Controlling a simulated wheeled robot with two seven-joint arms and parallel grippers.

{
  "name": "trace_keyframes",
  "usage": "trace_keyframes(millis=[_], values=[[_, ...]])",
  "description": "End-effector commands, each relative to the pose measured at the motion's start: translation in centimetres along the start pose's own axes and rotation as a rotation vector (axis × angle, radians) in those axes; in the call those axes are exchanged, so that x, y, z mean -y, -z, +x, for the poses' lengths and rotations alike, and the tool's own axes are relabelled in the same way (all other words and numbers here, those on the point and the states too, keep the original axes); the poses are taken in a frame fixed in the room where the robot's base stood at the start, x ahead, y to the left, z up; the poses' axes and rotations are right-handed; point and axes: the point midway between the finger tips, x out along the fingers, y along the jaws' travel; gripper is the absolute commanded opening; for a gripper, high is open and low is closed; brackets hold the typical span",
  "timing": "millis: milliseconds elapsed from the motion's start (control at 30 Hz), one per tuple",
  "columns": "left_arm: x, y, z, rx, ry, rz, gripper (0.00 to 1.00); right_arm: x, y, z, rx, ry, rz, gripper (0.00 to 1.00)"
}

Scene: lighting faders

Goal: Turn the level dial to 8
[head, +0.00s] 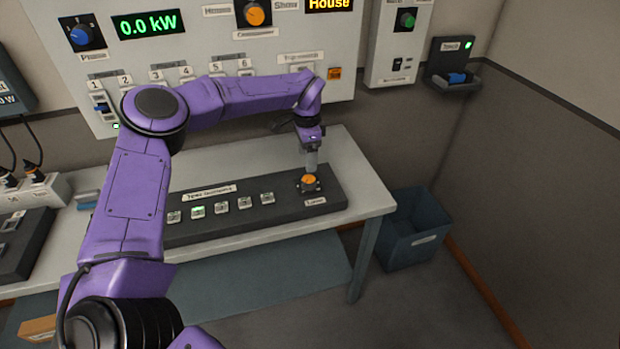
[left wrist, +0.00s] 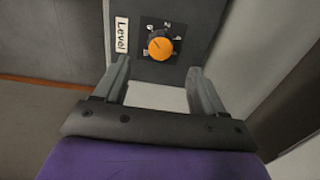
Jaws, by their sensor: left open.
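The level dial is an orange knob (head: 309,180) on a black plate at the right end of the dark console (head: 332,196) on the table. In the left wrist view the orange knob (left wrist: 159,47) has numbers around it and a "Level" label (left wrist: 122,36) beside it. The knob's exact setting is too small to read. My left gripper (head: 311,166) points down just above the knob in the head view. In the left wrist view its two fingers (left wrist: 160,78) are spread apart and empty, with the knob beyond and between their tips. My right gripper is out of view.
Several small buttons (head: 221,207) sit left of the dial on the console, one lit green. A wall panel (head: 330,30) with faders and knobs stands behind my left arm. A blue bin (head: 412,230) is on the floor right of the table.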

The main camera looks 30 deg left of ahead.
Motion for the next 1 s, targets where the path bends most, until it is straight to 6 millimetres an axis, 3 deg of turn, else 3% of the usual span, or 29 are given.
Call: trace_keyframes(millis=[200, 400, 733, 767, 900, 1000], values=[[-0.1, 0.1, 4.7, 0.006, -0.004, 0.003, 0.70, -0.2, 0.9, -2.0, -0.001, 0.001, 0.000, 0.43], [0.0, 0.0, 8.0, 0.003, -0.001, 0.001, 0.70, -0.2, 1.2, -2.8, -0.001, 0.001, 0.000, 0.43], [0.0, 0.0, 8.8, 0.001, -0.001, 0.001, 0.70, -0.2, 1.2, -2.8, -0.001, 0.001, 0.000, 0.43], [0.0, 0.0, 8.8, 0.001, -0.001, 0.001, 0.64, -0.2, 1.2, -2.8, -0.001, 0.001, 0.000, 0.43], [0.0, 0.0, 8.8, 0.001, 0.000, 0.001, 0.18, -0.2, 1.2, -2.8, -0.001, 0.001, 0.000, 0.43], [0.0, 0.0, 8.8, 0.001, 0.000, 0.001, 0.14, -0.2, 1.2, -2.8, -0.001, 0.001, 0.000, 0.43]])
